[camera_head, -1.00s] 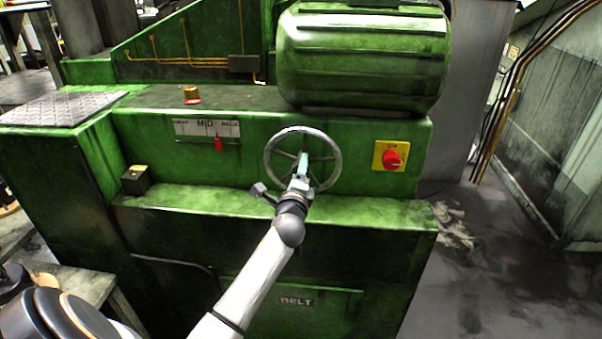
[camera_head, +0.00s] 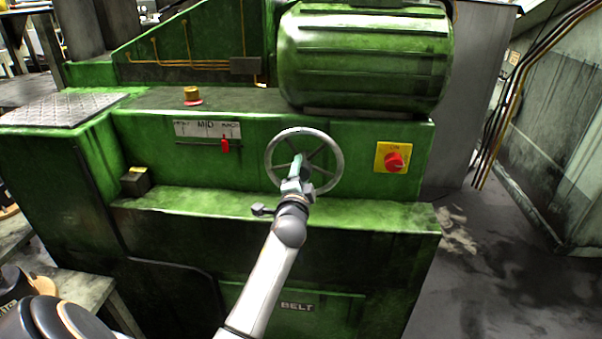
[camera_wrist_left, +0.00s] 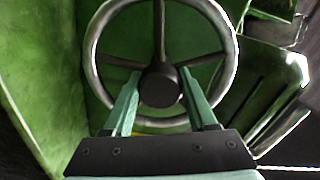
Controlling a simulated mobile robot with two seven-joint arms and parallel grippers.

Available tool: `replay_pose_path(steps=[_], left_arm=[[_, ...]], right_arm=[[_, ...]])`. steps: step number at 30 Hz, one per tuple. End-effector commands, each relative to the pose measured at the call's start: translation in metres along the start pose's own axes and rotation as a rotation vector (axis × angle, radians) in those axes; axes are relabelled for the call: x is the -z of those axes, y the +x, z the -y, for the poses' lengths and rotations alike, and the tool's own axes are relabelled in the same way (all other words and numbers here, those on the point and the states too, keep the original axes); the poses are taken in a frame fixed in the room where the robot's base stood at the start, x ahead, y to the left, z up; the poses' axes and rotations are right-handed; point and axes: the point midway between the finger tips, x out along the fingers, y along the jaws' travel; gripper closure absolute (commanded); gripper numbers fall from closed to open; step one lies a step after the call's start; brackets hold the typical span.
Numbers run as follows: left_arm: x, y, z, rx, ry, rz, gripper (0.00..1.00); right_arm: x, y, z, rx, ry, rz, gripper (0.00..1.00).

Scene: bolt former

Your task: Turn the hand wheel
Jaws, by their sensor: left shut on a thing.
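The hand wheel (camera_head: 340,155) is a grey metal ring with spokes and a dark hub, on the front of the green machine. My left gripper (camera_head: 297,165) is at the wheel, shut on it. In the left wrist view the wheel (camera_wrist_left: 92,45) fills the upper middle, and the two green fingers of my left gripper (camera_wrist_left: 160,80) lie on either side of the dark hub (camera_wrist_left: 159,85). The exact contact is hard to see. My right gripper is not in view.
A red pointer (camera_head: 225,146) sits below a scale plate (camera_head: 205,129) marked MID, right of that word. A red switch on a yellow plate (camera_head: 390,157) is right of the wheel. A ledge (camera_head: 380,215) juts out below. A large ribbed green housing (camera_head: 365,60) stands above.

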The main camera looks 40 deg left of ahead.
Motion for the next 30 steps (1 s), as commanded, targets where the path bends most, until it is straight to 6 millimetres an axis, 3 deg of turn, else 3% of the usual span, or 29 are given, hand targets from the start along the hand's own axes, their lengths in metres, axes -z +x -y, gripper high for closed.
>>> replay_pose_path(steps=[14, 15, 22, 30], left_arm=[[0.0005, -0.0003, -0.0011, -0.002, -0.013, -0.001, 1.00], [0.0005, -0.0003, -0.0010, -0.002, -0.013, -0.001, 0.38], [0.0003, -0.0002, -0.0007, -0.001, -0.012, -0.001, 0.12], [0.0001, 0.0000, -0.0002, 0.000, -0.011, 0.000, 0.12]], right_arm=[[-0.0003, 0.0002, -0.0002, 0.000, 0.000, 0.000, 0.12], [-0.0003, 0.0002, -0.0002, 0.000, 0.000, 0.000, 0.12], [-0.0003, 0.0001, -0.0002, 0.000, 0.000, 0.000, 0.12], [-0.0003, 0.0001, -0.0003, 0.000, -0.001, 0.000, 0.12]])
